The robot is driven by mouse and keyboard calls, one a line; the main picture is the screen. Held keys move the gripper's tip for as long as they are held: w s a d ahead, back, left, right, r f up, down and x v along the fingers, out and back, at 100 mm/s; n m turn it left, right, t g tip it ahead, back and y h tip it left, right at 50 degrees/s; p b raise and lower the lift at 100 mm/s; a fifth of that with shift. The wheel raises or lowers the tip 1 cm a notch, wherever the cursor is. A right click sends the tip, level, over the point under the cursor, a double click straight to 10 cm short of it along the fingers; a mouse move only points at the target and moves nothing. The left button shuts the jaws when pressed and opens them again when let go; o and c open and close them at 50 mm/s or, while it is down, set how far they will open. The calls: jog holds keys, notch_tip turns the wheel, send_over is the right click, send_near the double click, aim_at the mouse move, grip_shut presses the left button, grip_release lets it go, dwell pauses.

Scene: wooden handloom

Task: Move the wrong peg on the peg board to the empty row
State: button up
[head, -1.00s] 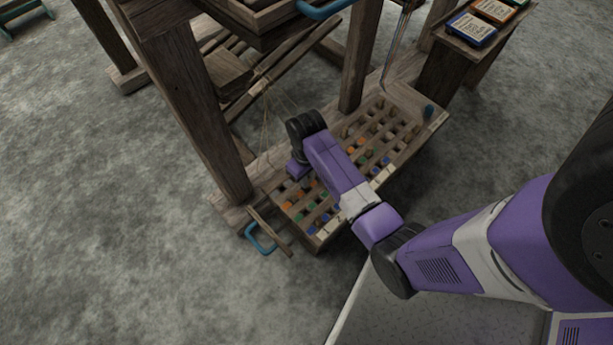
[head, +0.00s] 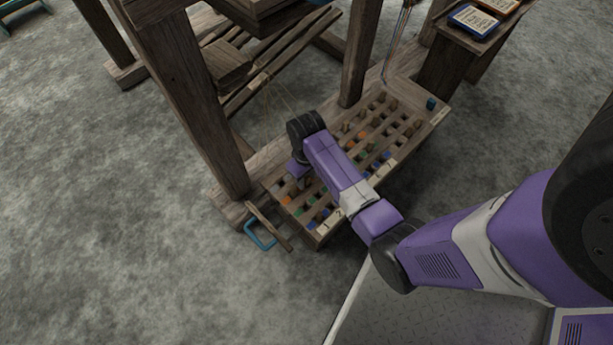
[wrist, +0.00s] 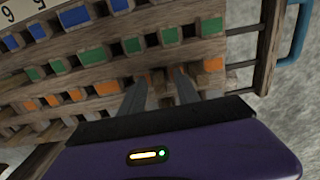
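The wooden peg board (head: 436,118) slopes below the loom, with rows of coloured pegs in the head view. In the wrist view a row of blue pegs (wrist: 76,17) is at the top, green pegs (wrist: 133,44) below it, then orange pegs (wrist: 105,88). My gripper (wrist: 159,76) points at the orange row, its two fingers apart, left of the rightmost orange peg (wrist: 213,64). Small reddish bits show by the fingertips; I cannot tell which peg they belong to. In the head view my wrist covers part of the board and the fingertips are hidden. I cannot single out the wrong peg.
A loom post (head: 205,110) stands left of the board, and another post (head: 358,60) stands behind it. A blue handle (head: 260,238) sticks out at the board's left end. A side stand with cards (head: 472,20) is at upper right. Open floor lies left and in front.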

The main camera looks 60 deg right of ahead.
notch_tip(320, 180, up, 8)
jog(key=p, duration=0.3)
jog(key=shift+f, duration=0.1)
dwell(0.3)
jog(key=shift+s+f, duration=0.1)
